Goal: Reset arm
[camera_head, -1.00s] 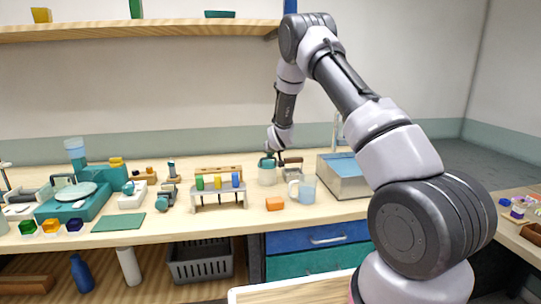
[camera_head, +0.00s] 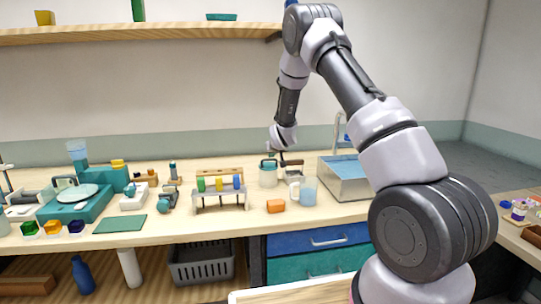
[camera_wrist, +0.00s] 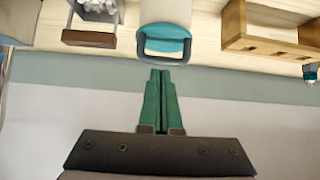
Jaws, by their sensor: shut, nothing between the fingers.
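My gripper (camera_head: 271,152) hangs above the back of the workbench, over a white jar (camera_head: 267,178) with a teal top. In the wrist view, my gripper's green fingers (camera_wrist: 160,75) are together with nothing between them. The white jar (camera_wrist: 166,12) shows just beyond the fingertips there, with its teal lid and a dark handle (camera_wrist: 165,61). The fingers appear close to the handle but not around it. In the head view the fingers are too small to make out clearly.
A tube rack (camera_head: 220,198) is left, a sink (camera_head: 347,187) right. In the wrist view, a wooden rack (camera_wrist: 265,43) and a brown-handled container (camera_wrist: 90,39) flank the jar. A shelf (camera_head: 150,31) is above.

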